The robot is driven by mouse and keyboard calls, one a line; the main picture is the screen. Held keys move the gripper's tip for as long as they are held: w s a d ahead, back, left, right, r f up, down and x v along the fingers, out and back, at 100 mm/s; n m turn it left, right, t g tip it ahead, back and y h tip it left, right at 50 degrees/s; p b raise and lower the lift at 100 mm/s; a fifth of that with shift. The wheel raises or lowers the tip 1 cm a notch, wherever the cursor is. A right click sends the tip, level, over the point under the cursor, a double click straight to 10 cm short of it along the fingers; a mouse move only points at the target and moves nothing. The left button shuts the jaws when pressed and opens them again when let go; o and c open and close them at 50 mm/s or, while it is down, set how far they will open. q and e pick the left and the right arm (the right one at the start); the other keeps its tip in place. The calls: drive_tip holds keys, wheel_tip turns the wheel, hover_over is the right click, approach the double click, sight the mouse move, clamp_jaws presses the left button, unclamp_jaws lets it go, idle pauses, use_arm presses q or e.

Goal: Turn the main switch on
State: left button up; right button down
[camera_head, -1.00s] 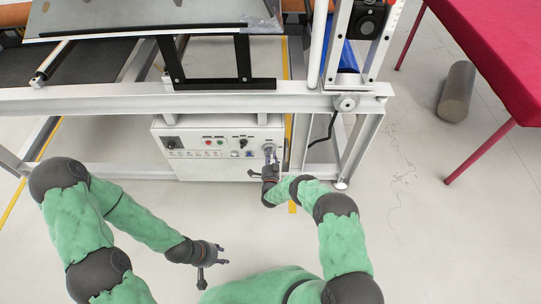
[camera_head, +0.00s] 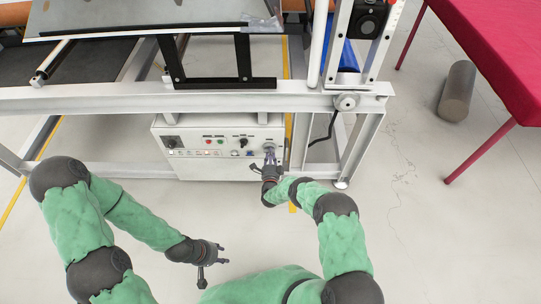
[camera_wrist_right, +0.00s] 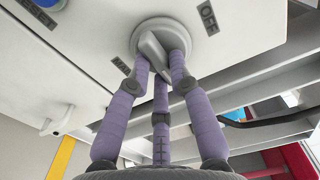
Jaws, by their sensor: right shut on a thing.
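The main switch (camera_wrist_right: 152,50) is a grey rotary knob with a raised bar on a round base, on the white control box (camera_head: 225,170). In the right wrist view an "OFF" label stands at its upper right, and a small label at its lower left is hard to read. The bar lies tilted between the fingers. My right gripper (camera_wrist_right: 162,62) has its purple fingers closed around the bar; in the head view it is at the box's upper right (camera_head: 270,153). My left gripper (camera_head: 222,254) hangs open and empty over the floor.
The box also carries another black knob (camera_head: 171,143), red and green buttons and several small controls. A white machine frame (camera_head: 150,100) overhangs the box. A red-covered table (camera_head: 495,50) and a grey cylinder (camera_head: 457,91) are at right. The floor before the box is clear.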

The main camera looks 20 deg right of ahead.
idle(0.4)
drive_tip(key=c, duration=1.1)
unclamp_jaws()
drive_tip(key=v, duration=1.2)
